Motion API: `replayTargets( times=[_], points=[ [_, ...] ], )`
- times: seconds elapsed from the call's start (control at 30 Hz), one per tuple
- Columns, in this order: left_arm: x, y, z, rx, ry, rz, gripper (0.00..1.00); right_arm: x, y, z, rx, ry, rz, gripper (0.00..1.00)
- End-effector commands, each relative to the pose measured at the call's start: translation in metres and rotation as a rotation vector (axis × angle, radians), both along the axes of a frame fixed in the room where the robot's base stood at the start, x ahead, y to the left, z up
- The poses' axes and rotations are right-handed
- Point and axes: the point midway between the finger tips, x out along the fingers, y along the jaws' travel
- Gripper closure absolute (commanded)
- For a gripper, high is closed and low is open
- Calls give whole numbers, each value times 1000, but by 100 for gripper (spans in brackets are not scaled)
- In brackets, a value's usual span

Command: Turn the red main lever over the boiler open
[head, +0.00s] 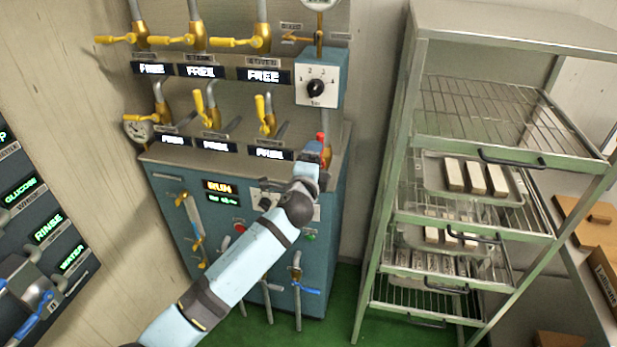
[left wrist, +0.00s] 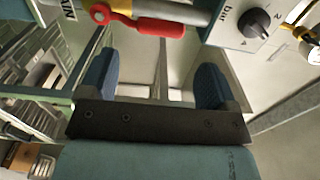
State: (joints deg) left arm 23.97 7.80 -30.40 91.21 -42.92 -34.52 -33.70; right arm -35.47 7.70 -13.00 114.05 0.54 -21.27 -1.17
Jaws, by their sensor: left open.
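The red main lever (left wrist: 150,25) shows at the top of the left wrist view. Its handle runs roughly along a grey pipe (left wrist: 185,11) with a brass fitting. In the head view, only a small red part of the lever (head: 320,137) shows above the boiler (head: 180,190), a blue-grey cabinet with a lit RUN display. My left gripper (head: 312,157) is just in front of it. In the left wrist view, the gripper's two blue fingers (left wrist: 157,68) are spread, with nothing between them. The lever lies beyond the fingertips; contact cannot be seen. My right gripper is not in view.
A dial box (head: 317,78) sits above the lever, and its knob (left wrist: 253,23) is right of it in the wrist view. Yellow valve levers (head: 264,108) line the panel to the left. A metal rack (head: 390,165) with trays stands to the right, across a narrow gap.

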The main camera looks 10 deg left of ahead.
Motion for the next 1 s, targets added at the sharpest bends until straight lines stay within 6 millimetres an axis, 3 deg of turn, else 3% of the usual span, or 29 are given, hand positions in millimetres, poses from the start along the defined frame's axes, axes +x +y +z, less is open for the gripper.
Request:
replayTargets(
  times=[0.1, 0.3, 0.87, 1.0],
  points=[
    [-27, 1, -2, -1, 0, -1, 17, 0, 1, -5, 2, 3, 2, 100],
    [-53, 1, 0, 0, -1, -1, 17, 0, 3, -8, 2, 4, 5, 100],
    [-60, 2, 0, -1, 1, -1, 17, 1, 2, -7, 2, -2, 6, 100],
    [-73, 4, -24, -68, 51, -12, 17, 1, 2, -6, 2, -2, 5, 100]
  ],
)
